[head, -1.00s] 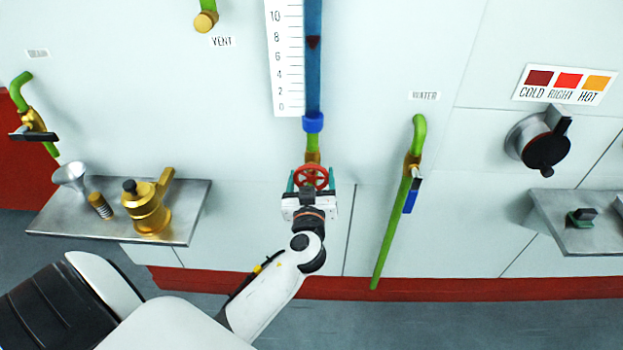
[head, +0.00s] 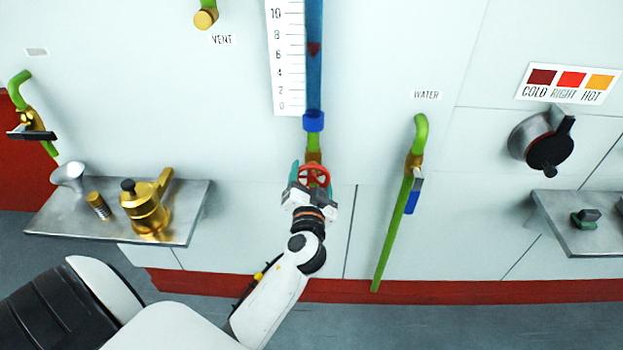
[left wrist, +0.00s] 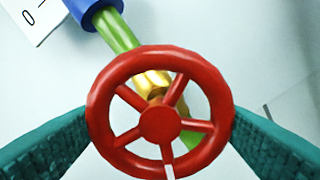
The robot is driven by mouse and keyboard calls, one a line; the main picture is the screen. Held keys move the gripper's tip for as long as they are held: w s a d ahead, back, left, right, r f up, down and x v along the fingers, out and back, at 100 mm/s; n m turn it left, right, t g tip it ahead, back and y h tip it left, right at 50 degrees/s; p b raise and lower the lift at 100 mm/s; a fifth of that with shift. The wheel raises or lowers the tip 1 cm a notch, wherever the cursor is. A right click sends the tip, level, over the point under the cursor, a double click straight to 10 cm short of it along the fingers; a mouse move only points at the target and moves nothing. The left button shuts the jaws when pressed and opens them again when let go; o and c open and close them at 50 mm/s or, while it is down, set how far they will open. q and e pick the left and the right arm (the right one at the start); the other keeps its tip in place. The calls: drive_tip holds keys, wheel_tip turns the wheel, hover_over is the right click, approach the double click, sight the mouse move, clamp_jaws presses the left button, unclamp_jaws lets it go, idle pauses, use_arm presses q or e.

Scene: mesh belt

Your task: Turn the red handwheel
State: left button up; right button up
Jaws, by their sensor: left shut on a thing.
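The red handwheel (head: 314,175) sits on a brass valve at the foot of the blue gauge tube (head: 313,60). In the left wrist view the spoked red handwheel (left wrist: 160,119) fills the middle, with brass and green pipe behind it. My left gripper (head: 313,177) is shut on the handwheel's rim, one teal finger on each side. Its fingers also show in the left wrist view (left wrist: 160,135), at the left and right of the rim. My right gripper is not in view.
A green water pipe with a blue-handled tap (head: 412,195) stands to the right. A metal shelf (head: 75,225) with brass parts juts out at the left. A dark knob (head: 548,150) and another shelf (head: 590,240) are at the far right.

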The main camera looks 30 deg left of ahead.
use_arm(q)
drive_tip(key=m+p, duration=0.1)
drive_tip(key=m, duration=0.4)
drive_tip(key=shift+m, duration=0.4)
idle(0.4)
drive_tip(key=o, duration=1)
drive_tip(key=b+v, duration=0.3)
drive_tip(key=v, duration=0.9)
drive_tip(key=shift+s+b, duration=0.15)
drive_tip(key=shift+b, duration=0.25)
